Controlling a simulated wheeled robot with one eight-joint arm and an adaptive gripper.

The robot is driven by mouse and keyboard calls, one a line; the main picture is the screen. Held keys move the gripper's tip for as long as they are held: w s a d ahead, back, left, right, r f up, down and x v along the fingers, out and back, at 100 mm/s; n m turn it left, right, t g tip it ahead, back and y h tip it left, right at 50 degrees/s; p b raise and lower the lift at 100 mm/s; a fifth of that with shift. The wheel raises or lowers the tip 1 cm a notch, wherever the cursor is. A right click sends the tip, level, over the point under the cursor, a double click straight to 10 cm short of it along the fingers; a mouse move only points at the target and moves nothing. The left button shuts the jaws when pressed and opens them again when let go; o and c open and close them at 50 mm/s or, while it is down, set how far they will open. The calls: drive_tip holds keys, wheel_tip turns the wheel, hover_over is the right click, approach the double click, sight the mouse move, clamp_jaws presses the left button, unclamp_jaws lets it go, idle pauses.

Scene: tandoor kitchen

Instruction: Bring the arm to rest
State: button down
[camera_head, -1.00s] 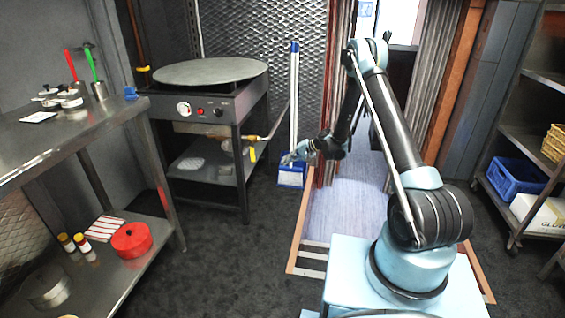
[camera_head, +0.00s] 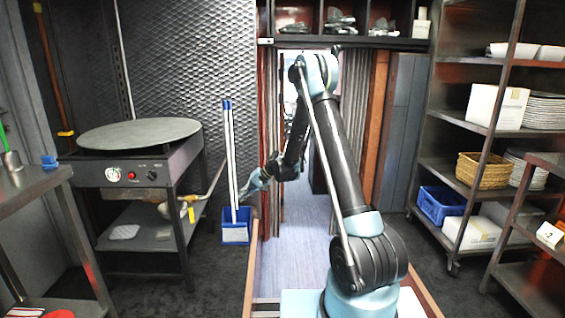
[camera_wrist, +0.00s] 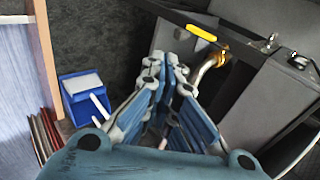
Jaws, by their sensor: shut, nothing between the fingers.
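My arm rises from its light-blue base, bends at a high elbow and hangs down in front of the doorway in the head view. My gripper (camera_head: 248,188) is at the end of it, left of the doorway, at about the height of the griddle stand's lower half. In the wrist view my gripper (camera_wrist: 168,72) has its blue-grey fingers brought together at the tips. Nothing shows between them. It touches nothing that I can make out.
A blue dustpan bin (camera_head: 235,233) with upright poles stands close to my gripper; it also shows in the wrist view (camera_wrist: 70,108). A round-topped griddle (camera_head: 140,133) stands left. Shelving (camera_head: 440,170) with a blue crate (camera_head: 440,207) stands right. The doorway floor (camera_head: 312,250) is clear.

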drive_tip(key=s+d+r+t+h, duration=0.1)
drive_tip(key=s+d+r+h, duration=0.1)
drive_tip(key=s+d+r, duration=0.75)
drive_tip(key=s+d+r+h, duration=0.2)
drive_tip(key=s+d+r, duration=0.6)
drive_tip(key=d, duration=0.3)
drive_tip(key=s+d+f+h, duration=0.2)
drive_tip(key=s+d, duration=0.6)
drive_tip(key=s, duration=0.5)
drive_tip(key=s+d+f+h, duration=0.3)
drive_tip(key=s+d, duration=0.6)
drive_tip(key=s, duration=0.4)
drive_tip(key=shift+s+d+f+t, duration=0.2)
drive_tip(key=shift+s+d+t, duration=0.1)
drive_tip(key=shift+s, duration=0.05)
